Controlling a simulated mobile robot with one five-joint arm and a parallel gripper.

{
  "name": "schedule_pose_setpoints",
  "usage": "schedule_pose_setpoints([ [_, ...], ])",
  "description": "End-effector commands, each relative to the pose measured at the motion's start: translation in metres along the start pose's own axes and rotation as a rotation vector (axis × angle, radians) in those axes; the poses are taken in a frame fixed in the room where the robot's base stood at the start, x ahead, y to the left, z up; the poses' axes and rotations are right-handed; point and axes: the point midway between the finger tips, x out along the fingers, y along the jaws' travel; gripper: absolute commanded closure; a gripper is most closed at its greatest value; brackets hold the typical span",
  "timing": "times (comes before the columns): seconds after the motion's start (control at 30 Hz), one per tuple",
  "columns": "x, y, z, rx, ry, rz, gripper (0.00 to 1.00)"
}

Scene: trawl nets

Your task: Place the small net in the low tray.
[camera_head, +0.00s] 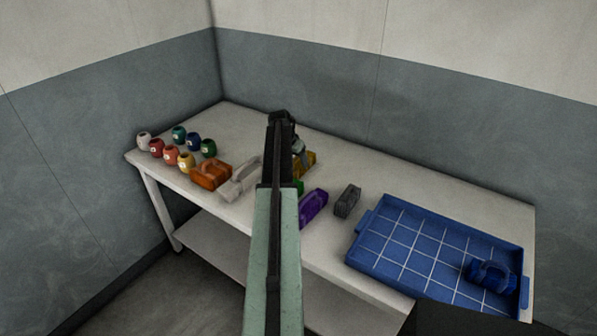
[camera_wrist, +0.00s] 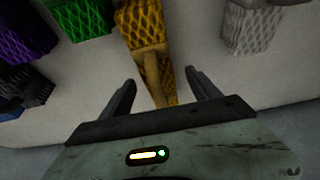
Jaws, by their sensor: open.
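Several coloured net bundles with handles stand on the table; I cannot tell by size which is the small net. The yellow one (camera_head: 309,159) is partly hidden behind my arm in the head view. In the wrist view the yellow net (camera_wrist: 143,30) lies just ahead of my gripper (camera_wrist: 163,88), whose two fingers are apart, with the net's near end between them. In the head view my gripper (camera_head: 299,148) is over the yellow net, partly hidden by my arm. The low blue tray (camera_head: 400,240) is at the right and holds a dark blue net (camera_head: 488,274).
Orange (camera_head: 210,175), white (camera_head: 239,180), green (camera_head: 299,186), purple (camera_head: 313,207) and dark grey (camera_head: 347,201) nets stand near the yellow one. Several small coloured pots (camera_head: 171,154) stand at the table's left end. Much of the tray's floor is bare.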

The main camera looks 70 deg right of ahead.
Motion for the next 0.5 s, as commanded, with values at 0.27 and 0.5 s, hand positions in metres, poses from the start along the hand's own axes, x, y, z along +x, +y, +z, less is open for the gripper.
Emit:
schedule_pose_setpoints([
  [0.27, 0.049, 0.003, 0.0, 0.001, 0.001, 0.0, 0.29],
  [0.5, 0.045, 0.004, -0.001, 0.001, 0.001, 0.0, 0.34],
])
